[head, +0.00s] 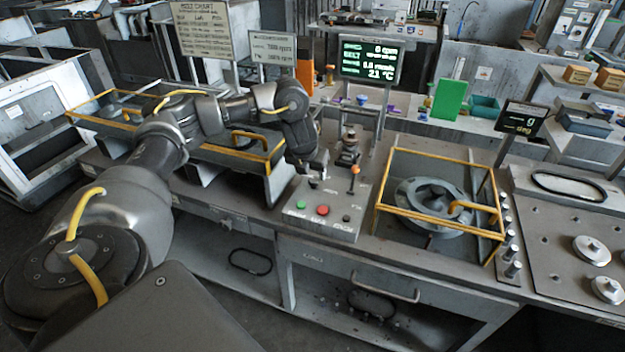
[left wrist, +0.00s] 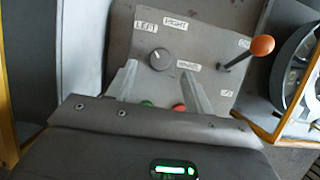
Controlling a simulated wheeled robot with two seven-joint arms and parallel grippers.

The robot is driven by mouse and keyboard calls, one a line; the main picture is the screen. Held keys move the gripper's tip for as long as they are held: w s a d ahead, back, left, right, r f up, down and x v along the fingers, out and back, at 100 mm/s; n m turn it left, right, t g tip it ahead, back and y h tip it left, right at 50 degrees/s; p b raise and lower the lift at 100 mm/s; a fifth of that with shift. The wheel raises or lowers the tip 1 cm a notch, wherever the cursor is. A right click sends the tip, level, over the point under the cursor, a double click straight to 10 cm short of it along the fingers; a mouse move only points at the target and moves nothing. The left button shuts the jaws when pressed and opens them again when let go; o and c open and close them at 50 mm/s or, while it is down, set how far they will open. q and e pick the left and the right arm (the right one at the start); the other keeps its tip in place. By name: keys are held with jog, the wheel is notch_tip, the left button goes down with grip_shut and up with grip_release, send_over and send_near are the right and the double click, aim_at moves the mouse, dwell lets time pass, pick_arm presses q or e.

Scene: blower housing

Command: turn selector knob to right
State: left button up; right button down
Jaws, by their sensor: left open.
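The selector knob (left wrist: 160,58) is a round dark grey dial on a grey control panel (left wrist: 205,45). Its pale pointer mark seems to point up and left, towards the LEFT label (left wrist: 147,27); the RIGHT label (left wrist: 176,23) is above and to its right. My left gripper (left wrist: 158,68) is open, its fingers spread on either side below the knob, with no contact visible. In the head view my left gripper (head: 316,166) is over the back left of the control box (head: 325,232), and the knob is hard to make out beneath it. My right gripper is not in view.
An orange-tipped lever (left wrist: 262,45) stands right of the knob. Green (head: 301,204) and red (head: 322,210) buttons sit at the box's front. A yellow-framed guard around a round housing (head: 430,205) stands to the right, and another yellow-railed fixture (head: 225,155) to the left.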

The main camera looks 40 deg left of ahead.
aim_at(313, 179)
pick_arm(q)
jog(key=shift+x, duration=1.75)
jog(key=c, duration=1)
jog(key=shift+a+f+m+h+b, duration=0.15)
jog(key=shift+m+h+b, duration=0.15)
jog(key=shift+m+b, duration=0.75)
jog(key=m+b, duration=0.1)
jog(key=m+h+b, duration=0.1)
jog(key=m, duration=0.1)
jog(key=shift+a+m+h+b, duration=0.2)
jog(key=shift+m+h+b, duration=0.05)
jog(key=shift+h+b, duration=0.05)
jog(key=m+h+b, duration=0.1)
jog(key=m, duration=0.1)
jog(key=shift+a+m, duration=0.1)
jog(key=shift+m, duration=0.2)
jog(key=shift+w+a+r+m+g+h, duration=0.15)
jog(key=shift+m+h, duration=0.1)
jog(key=shift+m, duration=0.6)
jog(key=shift+s+d+r+m+g+h, duration=0.15)
jog(key=shift+m+h, duration=0.1)
jog(key=shift+m, duration=0.6)
jog(key=shift+w+a, duration=0.1)
